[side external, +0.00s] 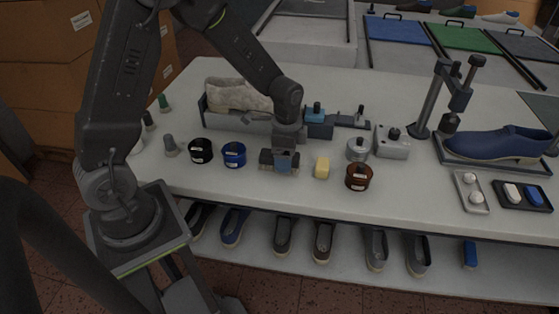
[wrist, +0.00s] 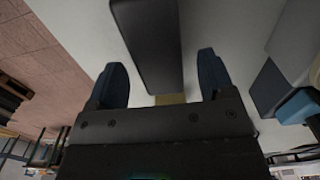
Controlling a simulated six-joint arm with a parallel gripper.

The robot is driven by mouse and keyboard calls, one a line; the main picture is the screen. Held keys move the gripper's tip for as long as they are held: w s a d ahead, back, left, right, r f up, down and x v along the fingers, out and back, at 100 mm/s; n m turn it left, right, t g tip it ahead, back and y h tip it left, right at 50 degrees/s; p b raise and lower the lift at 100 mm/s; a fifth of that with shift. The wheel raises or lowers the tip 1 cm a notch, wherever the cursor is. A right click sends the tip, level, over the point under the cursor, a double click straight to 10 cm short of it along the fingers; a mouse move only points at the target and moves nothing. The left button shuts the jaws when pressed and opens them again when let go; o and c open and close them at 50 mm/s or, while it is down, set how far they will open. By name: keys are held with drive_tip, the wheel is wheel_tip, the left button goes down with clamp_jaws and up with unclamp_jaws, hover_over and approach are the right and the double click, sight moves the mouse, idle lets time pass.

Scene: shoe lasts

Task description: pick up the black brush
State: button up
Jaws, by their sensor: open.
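The black brush (side external: 265,158) lies on the white table, mostly hidden by my gripper (side external: 284,162) in the side view. In the wrist view the brush (wrist: 147,45) is a long dark bar running from the top edge down between my fingers. My gripper (wrist: 161,68) is open, with one dark blue finger on each side of the brush. Gaps show between the brush and both fingers. My gripper is low over the table; I cannot tell whether it touches the brush underneath.
Black (side external: 200,150) and blue (side external: 234,154) jars stand left of my gripper. A yellow block (side external: 322,167) and a brown jar (side external: 359,176) stand to the right. A blue-topped box (side external: 318,120) and a tray with a pale last (side external: 236,96) are close behind.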

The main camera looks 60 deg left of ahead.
drive_tip(key=shift+f, duration=1.35)
drive_tip(key=shift+c, duration=0.4)
drive_tip(key=c, duration=0.9)
